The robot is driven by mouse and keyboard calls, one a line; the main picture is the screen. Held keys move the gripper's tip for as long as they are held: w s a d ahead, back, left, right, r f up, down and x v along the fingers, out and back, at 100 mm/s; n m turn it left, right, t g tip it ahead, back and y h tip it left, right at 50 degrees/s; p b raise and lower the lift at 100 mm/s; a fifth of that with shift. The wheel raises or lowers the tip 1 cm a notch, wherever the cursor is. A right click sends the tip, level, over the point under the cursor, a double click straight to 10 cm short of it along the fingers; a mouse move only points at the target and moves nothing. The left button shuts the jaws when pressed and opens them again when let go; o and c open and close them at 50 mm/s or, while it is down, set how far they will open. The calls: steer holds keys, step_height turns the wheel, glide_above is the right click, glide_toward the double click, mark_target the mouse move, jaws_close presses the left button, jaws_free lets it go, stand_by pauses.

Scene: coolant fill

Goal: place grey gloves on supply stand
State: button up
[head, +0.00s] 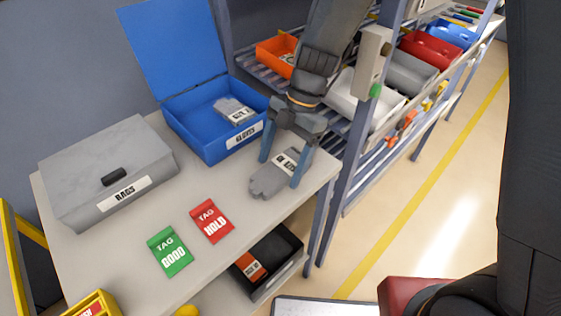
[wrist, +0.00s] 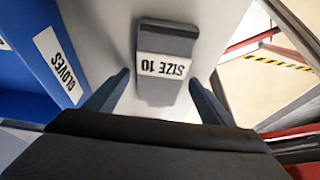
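A grey glove pair (head: 269,181) with a white "SIZE 10" label lies flat on the top of the supply stand (head: 215,258), near its right edge. The glove pair also shows in the wrist view (wrist: 163,78). My gripper (head: 281,170) is just above it with its blue fingers spread, one on each side of the glove pair. In the wrist view, my gripper (wrist: 160,77) shows a gap between the left finger and the glove pair; whether the right finger touches it I cannot tell.
An open blue gloves box (head: 205,128) with another grey glove pair (head: 234,110) stands behind. A grey rags box (head: 108,170), a green tag (head: 169,252) and a red tag (head: 211,221) are on the stand. A shelf post (head: 352,165) rises close to the right.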

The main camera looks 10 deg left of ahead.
steer(key=shift+r, duration=0.1)
steer(key=b+v, duration=0.3)
steer(key=v, duration=0.9)
steer(key=shift+a, duration=0.1)
